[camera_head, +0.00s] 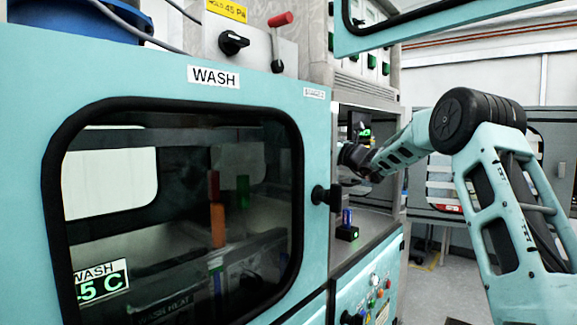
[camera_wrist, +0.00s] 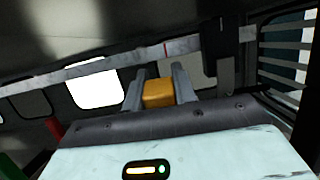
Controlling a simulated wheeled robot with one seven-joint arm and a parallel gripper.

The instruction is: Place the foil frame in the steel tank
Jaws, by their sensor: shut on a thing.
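My gripper (camera_wrist: 158,90) has its two grey fingers closed on an orange block (camera_wrist: 158,96) in the wrist view. Only the block's top part shows, and I cannot tell what hangs below it, so the foil frame itself is not clearly visible. In the head view my arm reaches from the right into the open bay beside the WASH door, where my gripper is small, dark and partly hidden. Behind the dark door window an upright orange piece (camera_head: 217,226) shows with a red piece above it. I cannot make out the steel tank clearly.
The teal WASH door (camera_head: 315,90) is shut and fills the left. A black knob (camera_head: 328,197) juts from its right edge. A raised teal panel (camera_head: 430,25) hangs above my arm. In the wrist view a red piece (camera_wrist: 54,128) stands at the left and slats (camera_wrist: 285,70) at the right.

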